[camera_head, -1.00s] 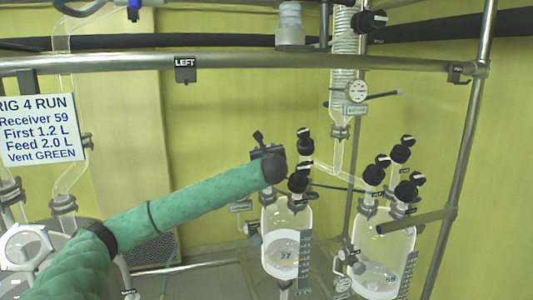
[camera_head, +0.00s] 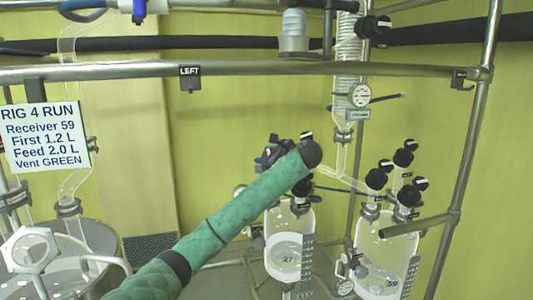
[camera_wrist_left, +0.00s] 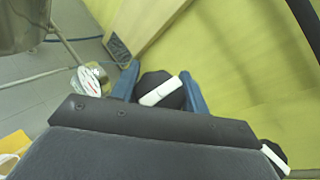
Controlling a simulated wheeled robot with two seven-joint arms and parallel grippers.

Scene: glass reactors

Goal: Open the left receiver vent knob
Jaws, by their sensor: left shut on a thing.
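The left receiver (camera_head: 289,245) is a clear glass vessel marked 27, under my green left arm. Black knobs sit on its top fittings; one knob (camera_head: 306,137) shows just behind my wrist. My left gripper (camera_head: 272,153) is at these top fittings, mostly hidden by my wrist in the head view. In the left wrist view its blue fingers (camera_wrist_left: 160,86) are shut on a black knob (camera_wrist_left: 150,82) with a white bar, which lies aslant. The knob's label is not visible. Another black knob with a white bar (camera_wrist_left: 275,157) is at lower right. My right gripper is not in view.
The right receiver (camera_head: 386,250), marked 59, stands close by with several black knobs (camera_head: 376,178). A sign (camera_head: 45,138) reads Receiver 59, Vent GREEN. A glass condenser (camera_head: 347,60) hangs above.

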